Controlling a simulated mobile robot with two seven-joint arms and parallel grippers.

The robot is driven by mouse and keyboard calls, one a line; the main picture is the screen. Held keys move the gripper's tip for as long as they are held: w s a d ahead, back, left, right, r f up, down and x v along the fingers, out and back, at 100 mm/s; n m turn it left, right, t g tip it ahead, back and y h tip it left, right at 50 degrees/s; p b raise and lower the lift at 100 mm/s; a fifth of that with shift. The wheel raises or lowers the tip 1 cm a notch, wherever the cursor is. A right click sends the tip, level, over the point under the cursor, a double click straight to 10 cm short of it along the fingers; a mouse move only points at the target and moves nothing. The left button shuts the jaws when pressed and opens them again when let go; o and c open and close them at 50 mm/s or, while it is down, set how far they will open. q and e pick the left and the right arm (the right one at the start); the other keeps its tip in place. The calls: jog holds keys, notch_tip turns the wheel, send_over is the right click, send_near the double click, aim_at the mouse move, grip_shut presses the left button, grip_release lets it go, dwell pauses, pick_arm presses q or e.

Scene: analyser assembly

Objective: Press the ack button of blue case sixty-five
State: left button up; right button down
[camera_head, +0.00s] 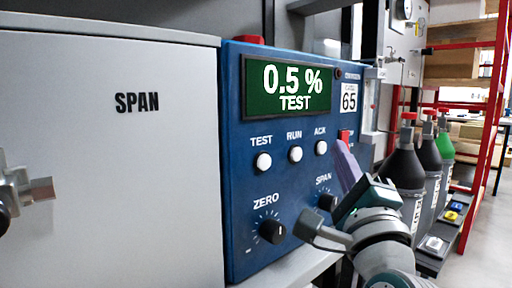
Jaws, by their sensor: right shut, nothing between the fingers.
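The blue case (240,130) stands in the middle and carries a white label (349,98) with the number 65. Its green display (251,101) reads 0.5 % TEST. Below it is a row of three white buttons: TEST (263,162), RUN (295,154) and ACK (321,147). My right gripper (344,150) is shut and empty, in front of the case's right part, with its tip just right of the ACK button. I see no contact with the button. The fingers hide part of the panel's right side. My left gripper is out of view.
Black ZERO (271,230) and SPAN (327,202) knobs sit below the buttons; the SPAN knob is close to my right gripper. A grey SPAN cabinet (110,160) fills the left. Gas cylinders (405,169) and red shelving (486,150) stand at the right.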

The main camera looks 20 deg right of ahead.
jog(key=shift+w+a, duration=0.1)
jog(key=shift+w, duration=0.2)
jog(key=shift+w+a+b, duration=0.2)
jog(key=shift+w+b, duration=0.2)
jog(key=shift+b, duration=0.1)
dwell(0.5)
dwell(0.4)
jog(key=shift+s+d+p, duration=0.35)
jog(key=shift+s+p, duration=0.15)
jog(key=shift+s, duration=0.3)
